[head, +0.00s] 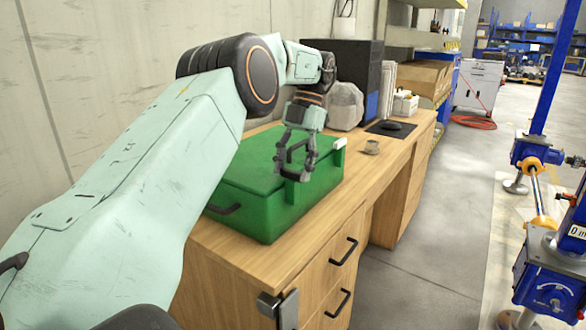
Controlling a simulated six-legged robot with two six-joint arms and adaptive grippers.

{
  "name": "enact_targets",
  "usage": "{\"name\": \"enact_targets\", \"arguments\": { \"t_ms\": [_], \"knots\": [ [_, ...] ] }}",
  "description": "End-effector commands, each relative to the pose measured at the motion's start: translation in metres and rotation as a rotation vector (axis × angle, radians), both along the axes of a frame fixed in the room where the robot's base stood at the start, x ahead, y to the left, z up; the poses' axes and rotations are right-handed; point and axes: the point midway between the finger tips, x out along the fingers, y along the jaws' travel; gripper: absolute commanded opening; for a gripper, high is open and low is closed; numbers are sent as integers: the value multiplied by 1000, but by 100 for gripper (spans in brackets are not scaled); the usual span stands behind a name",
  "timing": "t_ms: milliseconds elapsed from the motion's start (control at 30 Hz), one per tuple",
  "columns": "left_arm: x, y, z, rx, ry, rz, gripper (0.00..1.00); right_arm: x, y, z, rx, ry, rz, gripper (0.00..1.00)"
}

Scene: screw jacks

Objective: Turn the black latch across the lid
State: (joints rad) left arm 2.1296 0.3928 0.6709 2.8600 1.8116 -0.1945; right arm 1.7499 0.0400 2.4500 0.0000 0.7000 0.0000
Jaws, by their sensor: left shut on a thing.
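A green box (262,222) with a flat green lid (252,160) sits on the wooden bench, lid down. A dark handle (224,209) is on its near left side. My left gripper (293,172) reaches down over the lid's right front edge, its dark fingers at the box's front. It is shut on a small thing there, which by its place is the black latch. The fingers hide the latch, so its angle across the lid cannot be told. My right gripper is not in view.
The wooden bench (330,225) has drawers with black handles. Blue screw jacks (550,275) stand at far right; the floor between is clear.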

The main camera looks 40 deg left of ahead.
Motion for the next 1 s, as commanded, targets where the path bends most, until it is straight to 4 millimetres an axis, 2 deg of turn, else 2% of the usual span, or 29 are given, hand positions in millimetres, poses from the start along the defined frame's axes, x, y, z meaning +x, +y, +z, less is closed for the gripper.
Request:
{"name": "enact_targets", "arguments": {
  "t_ms": [200, 233, 500, 1000],
  "knots": [
    [0, 0, 2, 0, -2, -1, 25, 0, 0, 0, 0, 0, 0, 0],
    [0, 0, 2, 0, -2, -1, 58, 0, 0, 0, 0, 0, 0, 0],
    [0, 0, 1, 0, -1, -1, 79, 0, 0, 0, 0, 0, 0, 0],
    [0, 0, 0, 0, 1, -1, 79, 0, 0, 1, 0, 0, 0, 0]
  ]
}}
